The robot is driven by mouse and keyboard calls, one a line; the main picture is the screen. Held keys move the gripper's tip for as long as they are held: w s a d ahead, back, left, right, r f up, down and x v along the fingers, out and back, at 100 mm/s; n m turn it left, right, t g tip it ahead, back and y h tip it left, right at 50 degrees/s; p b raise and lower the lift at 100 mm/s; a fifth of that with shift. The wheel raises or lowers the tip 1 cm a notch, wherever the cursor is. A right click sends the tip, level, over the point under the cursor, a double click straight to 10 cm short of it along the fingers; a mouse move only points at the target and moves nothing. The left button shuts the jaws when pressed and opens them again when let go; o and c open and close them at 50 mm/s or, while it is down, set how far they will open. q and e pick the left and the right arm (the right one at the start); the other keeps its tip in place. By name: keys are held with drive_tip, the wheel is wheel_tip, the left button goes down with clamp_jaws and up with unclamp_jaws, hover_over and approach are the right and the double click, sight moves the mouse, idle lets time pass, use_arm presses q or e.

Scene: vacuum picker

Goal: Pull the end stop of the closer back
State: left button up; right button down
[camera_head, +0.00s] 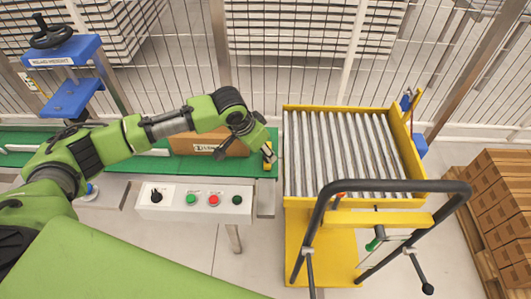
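A green conveyor belt (120,168) runs in from the left. At its right end is a small yellow piece (268,152), which looks like the end stop of the closer. My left arm reaches over the belt from the left, and my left gripper (264,142) is right at this yellow piece. The gripper is dark and small here, so I cannot tell whether its fingers are open or shut, or whether they touch the piece. A brown cardboard box (232,150) lies on the belt, partly hidden behind my arm. My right gripper is not in view.
A yellow cart with grey rollers (345,150) and a black handle (395,186) stands right of the belt. A control panel with buttons (195,199) sits in front. A blue machine with a handwheel (70,50) is at left, stacked boxes (505,205) at right, a mesh fence behind.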

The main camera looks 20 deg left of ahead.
use_arm(q)
drive_tip(key=shift+x, duration=1.3)
clamp_jaws()
drive_tip(key=s+d+p, duration=0.1)
drive_tip(key=s+p, duration=0.2)
drive_tip(key=s+d+p, duration=0.1)
drive_tip(key=s+p, duration=0.2)
drive_tip(key=s, duration=0.1)
drive_tip(key=s+d+p, duration=0.1)
drive_tip(key=s+p, duration=0.2)
drive_tip(key=s, duration=0.1)
drive_tip(key=shift+r, duration=0.15)
drive_tip(key=shift+s+d+p, duration=0.2)
drive_tip(key=shift+s+p, duration=0.25)
drive_tip(key=shift+f, duration=0.25)
unclamp_jaws()
drive_tip(key=shift+s, duration=0.1)
drive_tip(key=shift+r, duration=0.1)
